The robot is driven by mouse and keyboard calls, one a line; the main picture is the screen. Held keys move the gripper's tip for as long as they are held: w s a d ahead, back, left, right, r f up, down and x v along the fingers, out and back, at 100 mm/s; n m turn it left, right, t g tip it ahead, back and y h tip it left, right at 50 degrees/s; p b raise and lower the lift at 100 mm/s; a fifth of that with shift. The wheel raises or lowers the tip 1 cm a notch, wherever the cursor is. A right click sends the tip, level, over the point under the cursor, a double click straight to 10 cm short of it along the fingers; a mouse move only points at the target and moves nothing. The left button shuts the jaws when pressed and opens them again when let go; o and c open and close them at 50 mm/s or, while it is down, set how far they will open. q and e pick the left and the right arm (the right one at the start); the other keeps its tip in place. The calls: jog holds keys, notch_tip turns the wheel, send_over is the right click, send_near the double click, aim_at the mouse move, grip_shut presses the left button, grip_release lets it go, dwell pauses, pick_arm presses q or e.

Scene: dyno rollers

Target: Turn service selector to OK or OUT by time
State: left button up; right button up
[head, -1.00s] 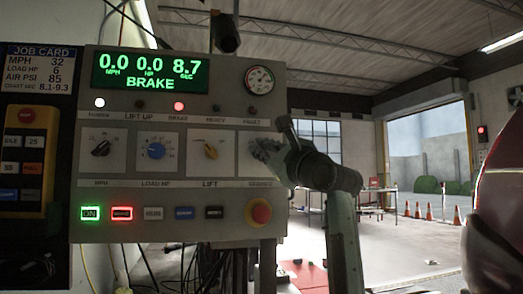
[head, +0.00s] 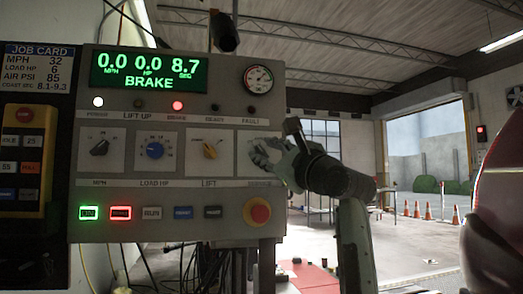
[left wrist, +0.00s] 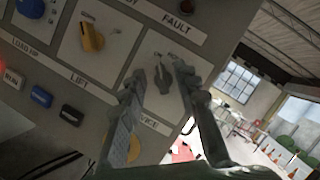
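The service selector (left wrist: 163,80) is a dark knob on a pale square plate at the panel's lower right. In the left wrist view it sits between the two fingers of my left gripper (left wrist: 158,72). The fingers are spread, with a gap on either side of the knob. The marks around it are too small to read. In the head view my left gripper (head: 262,155) covers most of the selector. The display (head: 149,70) reads 0.0 MPH, 0.0 HP, 8.7 SEC and BRAKE. The job card (head: 39,69) gives coast seconds of 8.1-9.3. My right gripper is out of view.
A yellow selector (head: 211,150) and a blue knob (head: 155,150) are left of the service selector. A red stop button (head: 259,211) lies below it. The green and red framed buttons are lit. A red car (head: 500,200) stands at the right; the floor between is mostly clear.

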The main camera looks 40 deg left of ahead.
pick_arm(q)
jog(key=v, duration=0.9)
jog(key=shift+d, duration=0.2)
jog(key=shift+s+f, duration=0.1)
